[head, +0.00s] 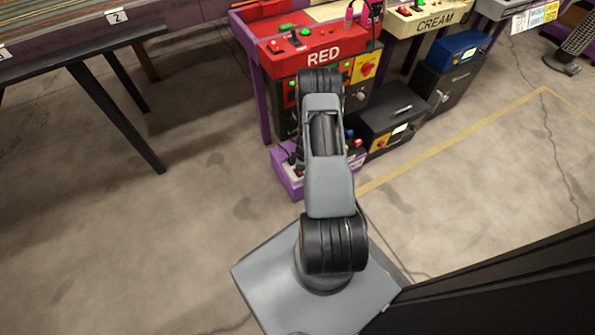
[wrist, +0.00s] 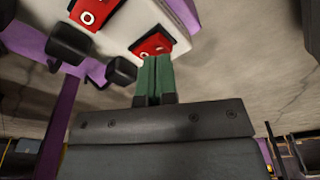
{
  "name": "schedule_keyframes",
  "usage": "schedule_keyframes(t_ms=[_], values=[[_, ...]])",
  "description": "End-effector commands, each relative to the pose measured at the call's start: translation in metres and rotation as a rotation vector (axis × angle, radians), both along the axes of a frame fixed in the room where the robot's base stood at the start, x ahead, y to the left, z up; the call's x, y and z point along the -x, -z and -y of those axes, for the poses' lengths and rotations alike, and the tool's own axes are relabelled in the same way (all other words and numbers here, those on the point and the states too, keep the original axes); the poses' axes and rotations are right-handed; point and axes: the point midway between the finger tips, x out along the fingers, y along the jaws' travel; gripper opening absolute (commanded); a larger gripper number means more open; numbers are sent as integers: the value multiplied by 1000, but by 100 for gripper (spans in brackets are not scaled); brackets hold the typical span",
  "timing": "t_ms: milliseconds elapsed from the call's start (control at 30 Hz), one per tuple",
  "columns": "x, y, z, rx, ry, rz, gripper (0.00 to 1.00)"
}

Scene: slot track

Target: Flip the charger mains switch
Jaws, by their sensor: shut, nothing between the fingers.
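In the wrist view, my gripper (wrist: 154,63) has its two green fingers pressed together with nothing between them. The fingertips overlap the near edge of a red rocker switch (wrist: 150,44) on a white strip; I cannot tell whether they touch it. A second red switch (wrist: 88,14) with a pale ring mark is at the upper left. I see no label showing which is the charger mains switch. In the head view, the white strip (head: 295,173) shows partly on a low purple box (head: 289,188), beside my arm. My arm hides the gripper there.
Black plugs (wrist: 70,42) stand beside the switches. The RED station (head: 323,56) rises behind my arm, with a black case (head: 400,108) and blue box (head: 457,47) to its right. A dark-legged table (head: 75,52) stands left. The floor (head: 200,220) left of my base is clear.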

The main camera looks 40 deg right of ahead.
Motion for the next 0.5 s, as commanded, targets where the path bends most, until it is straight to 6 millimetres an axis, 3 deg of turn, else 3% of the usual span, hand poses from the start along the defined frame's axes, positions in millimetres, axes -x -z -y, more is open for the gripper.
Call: schedule_keyframes(t_ms=[500], values=[[0,7,0,0,0,0,0]])
